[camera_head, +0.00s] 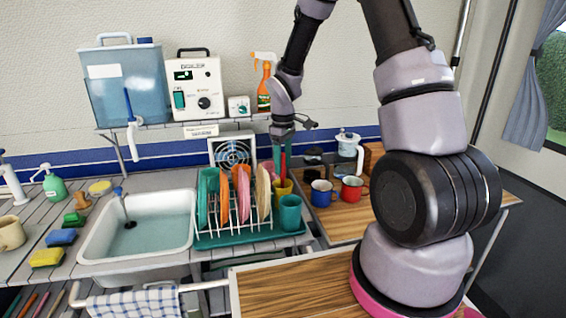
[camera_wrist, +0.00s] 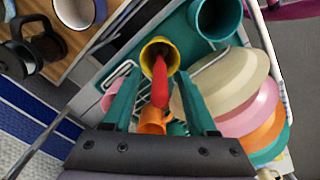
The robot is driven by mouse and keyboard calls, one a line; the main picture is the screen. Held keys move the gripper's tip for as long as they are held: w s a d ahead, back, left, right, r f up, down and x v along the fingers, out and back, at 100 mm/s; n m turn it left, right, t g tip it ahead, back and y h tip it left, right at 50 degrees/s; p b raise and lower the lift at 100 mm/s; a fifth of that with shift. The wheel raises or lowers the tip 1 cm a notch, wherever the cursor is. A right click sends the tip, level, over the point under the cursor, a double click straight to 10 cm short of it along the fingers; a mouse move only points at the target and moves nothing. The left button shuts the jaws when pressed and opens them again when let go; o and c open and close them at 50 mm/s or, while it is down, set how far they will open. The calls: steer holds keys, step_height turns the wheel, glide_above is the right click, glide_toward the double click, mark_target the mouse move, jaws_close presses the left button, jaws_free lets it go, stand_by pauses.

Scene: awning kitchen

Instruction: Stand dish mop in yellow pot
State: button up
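The yellow pot (camera_head: 283,187) stands at the right side of the teal dish rack. In the wrist view, its round mouth (camera_wrist: 148,55) faces the camera. A red, handle-like piece (camera_head: 283,166), apparently the dish mop, reaches into the pot's mouth; it also shows in the wrist view (camera_wrist: 160,88). My gripper (camera_head: 283,160) is just above the pot. Its two teal fingers (camera_wrist: 159,78) stand apart on either side of the red piece, with gaps visible on both sides. The mop's lower end is hidden inside the pot. An orange part (camera_wrist: 152,119) shows near the red piece; I cannot tell whether it belongs to it.
Plates (camera_head: 242,192) stand in the teal rack (camera_head: 250,237) left of the pot. A teal cup (camera_head: 290,213) is close in front. Blue (camera_head: 321,193) and red (camera_head: 352,188) mugs stand to the right. The sink (camera_head: 140,225) is left; a spray bottle (camera_head: 264,86) stands on the shelf behind.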

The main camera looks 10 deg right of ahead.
step_height(320, 180, up, 11)
steer(key=shift+f, duration=0.1)
stand_by(0.6)
stand_by(0.5)
steer(key=s+d+r+m+t+y, duration=0.1)
steer(key=s+d+r+m+t, duration=0.1)
steer(key=s+r+m, duration=0.4)
steer(key=s+d+r+m+t+y, duration=0.1)
steer(key=s+d+r+m+t, duration=0.2)
steer(key=s+r, duration=1.1)
steer(key=s+m+t, duration=0.2)
steer(key=m, duration=0.2)
steer(key=shift+d, duration=0.35)
steer(key=shift+s+r, duration=0.1)
